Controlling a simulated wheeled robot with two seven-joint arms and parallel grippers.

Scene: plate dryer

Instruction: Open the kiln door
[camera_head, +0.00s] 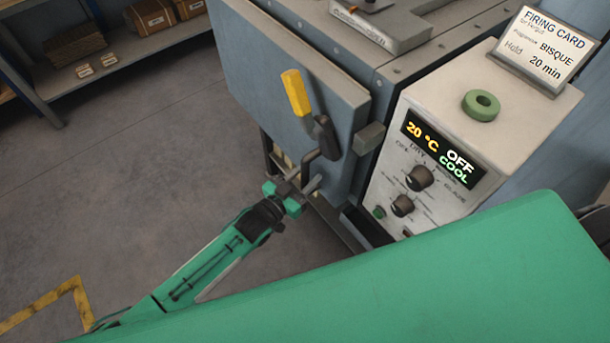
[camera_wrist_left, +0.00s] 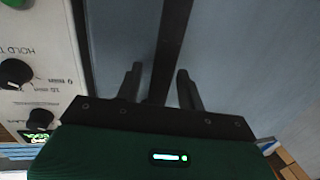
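The kiln door (camera_head: 270,75) is a blue-grey slab at the kiln's front. It lies close against the kiln body; I cannot tell if there is a small gap. A latch lever with a yellow grip (camera_head: 296,92) points up on its face, pivoting on a dark mount. Below it is a dark bar handle (camera_head: 325,140). My left gripper (camera_head: 307,184) is at the handle's lower part. In the left wrist view its two fingers (camera_wrist_left: 160,85) stand apart, with a dark bar (camera_wrist_left: 170,45) running between them and gaps on both sides. My right gripper is out of view.
The control box (camera_head: 435,165) beside the door reads 20 °C, OFF, COOL. A green ring (camera_head: 481,104) and a firing card (camera_head: 545,48) are on top of it. A shelf (camera_head: 110,75) with boxes stands back left. The floor (camera_head: 130,170) left of the door is clear.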

